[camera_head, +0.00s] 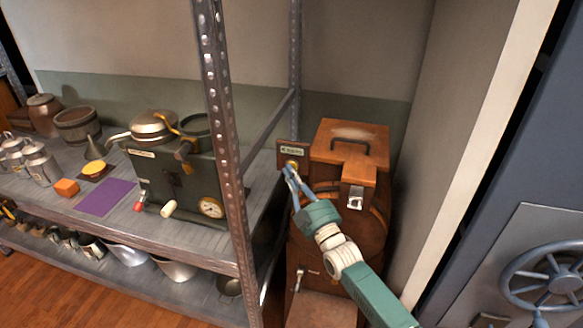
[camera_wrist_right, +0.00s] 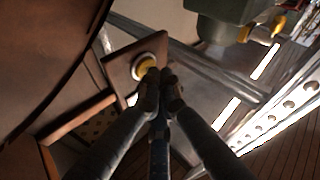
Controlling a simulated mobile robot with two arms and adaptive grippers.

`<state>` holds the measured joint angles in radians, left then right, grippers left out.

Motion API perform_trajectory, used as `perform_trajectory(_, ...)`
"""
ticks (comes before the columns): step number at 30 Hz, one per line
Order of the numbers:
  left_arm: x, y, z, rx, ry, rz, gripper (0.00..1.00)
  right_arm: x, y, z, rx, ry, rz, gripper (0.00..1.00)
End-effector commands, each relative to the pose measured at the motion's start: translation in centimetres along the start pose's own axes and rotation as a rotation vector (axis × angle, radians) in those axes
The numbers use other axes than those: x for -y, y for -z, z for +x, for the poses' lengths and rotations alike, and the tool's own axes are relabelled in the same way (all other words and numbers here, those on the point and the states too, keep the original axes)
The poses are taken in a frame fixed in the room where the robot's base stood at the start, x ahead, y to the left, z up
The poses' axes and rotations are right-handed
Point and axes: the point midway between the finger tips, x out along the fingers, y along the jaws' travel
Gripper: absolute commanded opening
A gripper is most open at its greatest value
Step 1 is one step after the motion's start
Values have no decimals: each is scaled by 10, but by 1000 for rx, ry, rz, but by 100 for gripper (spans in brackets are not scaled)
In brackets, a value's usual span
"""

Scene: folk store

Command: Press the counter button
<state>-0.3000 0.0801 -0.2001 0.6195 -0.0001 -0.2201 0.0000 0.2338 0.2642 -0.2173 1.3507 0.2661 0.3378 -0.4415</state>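The counter button (camera_wrist_right: 146,65) is a round yellow knob in a pale ring on a small brown panel (camera_wrist_right: 117,62), in the right wrist view. In the head view the panel (camera_head: 291,150) with a small sign sits at the left side of a wooden cabinet. My right gripper (camera_head: 289,170) reaches up to the button from the front. In the wrist view its fingertips (camera_wrist_right: 161,78) are together with nothing between them and overlap the button's lower right edge. I cannot tell whether they touch it. My left gripper is not in view.
The wooden cabinet (camera_head: 349,135) with a dark handle stands right of a metal shelf post (camera_head: 226,150). A blue door with a wheel (camera_head: 545,277) is at far right.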

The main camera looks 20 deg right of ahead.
Motion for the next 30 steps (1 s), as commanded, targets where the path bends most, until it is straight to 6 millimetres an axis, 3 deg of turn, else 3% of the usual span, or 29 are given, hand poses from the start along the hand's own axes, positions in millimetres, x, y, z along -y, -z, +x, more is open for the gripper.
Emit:
perform_trajectory(21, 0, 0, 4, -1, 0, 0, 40, -4, -2, 4, -1, -1, -1, 0)
perform_trajectory(30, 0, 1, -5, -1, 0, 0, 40, 1, 4, -3, 0, 0, 0, 0)
